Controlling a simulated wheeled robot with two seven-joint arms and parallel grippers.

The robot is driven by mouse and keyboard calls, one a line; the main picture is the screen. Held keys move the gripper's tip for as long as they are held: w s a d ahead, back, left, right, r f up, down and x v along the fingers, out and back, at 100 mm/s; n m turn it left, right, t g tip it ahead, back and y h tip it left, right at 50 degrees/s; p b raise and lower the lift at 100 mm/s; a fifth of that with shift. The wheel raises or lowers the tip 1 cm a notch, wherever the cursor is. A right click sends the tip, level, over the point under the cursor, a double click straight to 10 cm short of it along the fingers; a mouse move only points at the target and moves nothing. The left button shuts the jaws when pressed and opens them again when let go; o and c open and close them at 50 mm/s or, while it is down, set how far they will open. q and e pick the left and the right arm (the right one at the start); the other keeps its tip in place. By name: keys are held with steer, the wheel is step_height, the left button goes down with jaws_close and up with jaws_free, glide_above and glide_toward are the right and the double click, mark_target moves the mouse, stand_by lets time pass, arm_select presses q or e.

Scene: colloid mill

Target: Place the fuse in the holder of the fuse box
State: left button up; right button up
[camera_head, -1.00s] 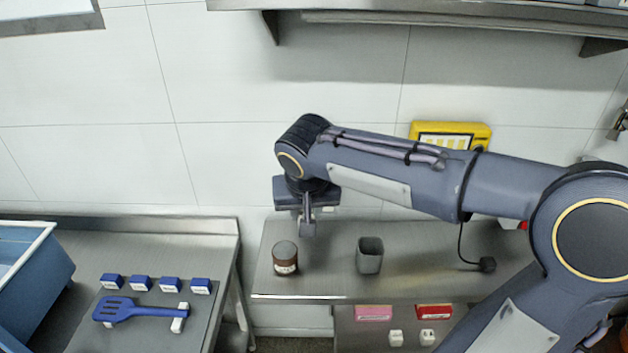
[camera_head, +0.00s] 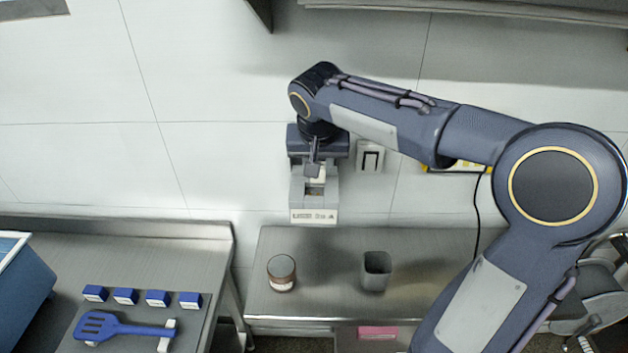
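A grey box with a printed label (camera_head: 314,215), which looks like the fuse box, is on the wall above the metal table. My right gripper (camera_head: 314,172) comes in from the right and points down in front of the box's upper part. It hides much of the holder area. A small pale piece shows at the fingertips; I cannot tell whether it is the fuse or part of the box, nor whether the fingers are closed on it. My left gripper is not in view.
A white wall switch (camera_head: 370,156) is right of the gripper. A blue spatula (camera_head: 122,328) lies at lower left.

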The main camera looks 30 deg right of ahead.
steer(key=w+f, duration=0.1)
steer(key=f, duration=0.1)
steer(key=w+d+f+b, duration=0.1)
steer(key=w+f, duration=0.1)
steer(key=w+d+f+b, duration=0.1)
steer(key=w+f, duration=0.1)
steer(key=f+b, duration=0.3)
steer(key=shift+w+d+f, duration=0.15)
steer(key=shift+w+f, duration=0.05)
steer(key=shift+f, duration=0.1)
steer(key=shift+r, duration=0.1)
